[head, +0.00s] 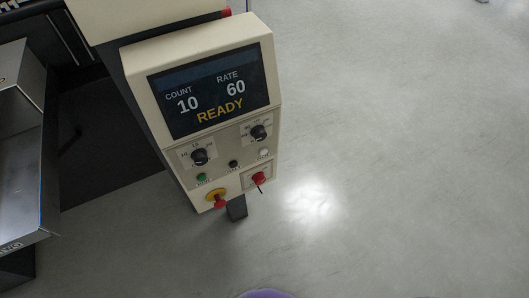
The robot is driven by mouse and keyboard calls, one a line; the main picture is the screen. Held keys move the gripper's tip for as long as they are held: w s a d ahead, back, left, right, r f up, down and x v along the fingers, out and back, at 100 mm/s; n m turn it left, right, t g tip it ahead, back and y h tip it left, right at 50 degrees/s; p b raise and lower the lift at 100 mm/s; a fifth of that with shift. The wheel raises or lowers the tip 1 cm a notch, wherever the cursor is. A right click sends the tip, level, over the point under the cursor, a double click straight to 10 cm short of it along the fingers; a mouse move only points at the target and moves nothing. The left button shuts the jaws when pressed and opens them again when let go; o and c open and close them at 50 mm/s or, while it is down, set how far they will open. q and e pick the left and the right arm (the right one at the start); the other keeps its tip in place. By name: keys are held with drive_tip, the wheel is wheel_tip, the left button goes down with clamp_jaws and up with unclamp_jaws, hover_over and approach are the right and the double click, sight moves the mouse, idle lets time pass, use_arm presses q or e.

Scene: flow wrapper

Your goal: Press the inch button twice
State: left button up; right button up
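The control panel (228,120) is a cream box, tilted in the head view, left of the middle. Its screen (211,90) reads COUNT 10, RATE 60 and READY. Below two black dials is a row of small buttons: a green button (201,177), a black button (233,164) and a pale button (264,152). Their labels are too small to read, so I cannot tell which is the inch button. Neither of my grippers is in view.
A red emergency-stop-like knob on yellow (216,198) and a red switch (259,178) sit low on the panel. A metal tray or chute (22,190) stands at the left. The grey floor (410,150) to the right is clear.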

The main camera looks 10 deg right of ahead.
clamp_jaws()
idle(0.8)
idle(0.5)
